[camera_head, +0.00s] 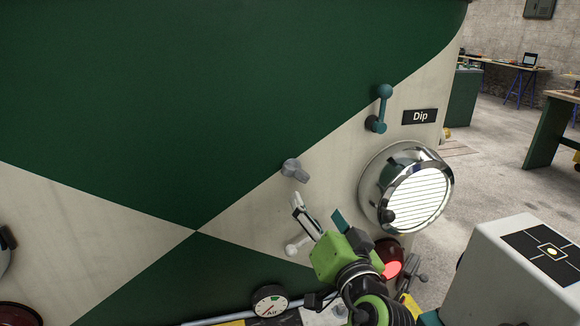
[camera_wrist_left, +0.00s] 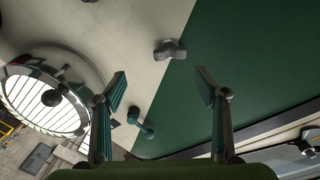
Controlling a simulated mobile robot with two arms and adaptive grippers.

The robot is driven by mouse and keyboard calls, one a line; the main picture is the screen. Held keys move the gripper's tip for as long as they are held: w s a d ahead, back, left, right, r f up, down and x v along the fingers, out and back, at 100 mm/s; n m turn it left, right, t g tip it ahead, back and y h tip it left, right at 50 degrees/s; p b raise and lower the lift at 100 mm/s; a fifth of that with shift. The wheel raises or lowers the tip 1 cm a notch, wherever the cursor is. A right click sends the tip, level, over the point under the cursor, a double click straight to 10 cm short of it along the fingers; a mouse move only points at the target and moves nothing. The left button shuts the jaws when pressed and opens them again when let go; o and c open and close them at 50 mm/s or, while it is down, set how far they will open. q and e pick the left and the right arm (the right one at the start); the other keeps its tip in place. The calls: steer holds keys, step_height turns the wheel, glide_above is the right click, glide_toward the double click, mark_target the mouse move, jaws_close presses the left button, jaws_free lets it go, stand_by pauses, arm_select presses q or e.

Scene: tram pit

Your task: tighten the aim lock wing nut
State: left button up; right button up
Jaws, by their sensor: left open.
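The wing nut (camera_head: 295,170), a small grey two-winged knob, stands out from the cream part of the tram front, left of the headlamp. It also shows in the left wrist view (camera_wrist_left: 169,50), ahead of and between the line of the fingers. My left gripper (camera_head: 320,218) is open, its fingers apart and empty, below and slightly right of the wing nut in the head view. In the left wrist view the fingertips (camera_wrist_left: 161,80) do not touch the nut. My right gripper is not in view.
The chrome headlamp (camera_head: 415,190) with a dark knob is close on the right. A teal lever (camera_head: 380,108) sits above it beside the Dip plate (camera_head: 419,117). A red lamp (camera_head: 389,258) and an Air gauge (camera_head: 269,301) are below. A white-grey box (camera_head: 480,280) stands lower right.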

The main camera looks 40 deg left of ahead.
mark_target(298, 177)
arm_select(q)
steer(key=shift+n, duration=0.3)
steer(key=x, duration=0.4)
steer(key=r+x, duration=0.1)
steer(key=x, duration=0.4)
steer(key=s+a+x, duration=0.1)
steer(key=x, duration=0.3)
steer(key=shift+w+a+r, duration=0.1)
steer(key=shift+a+r, duration=0.05)
steer(key=shift+r, duration=0.1)
steer(key=c, duration=1.1)
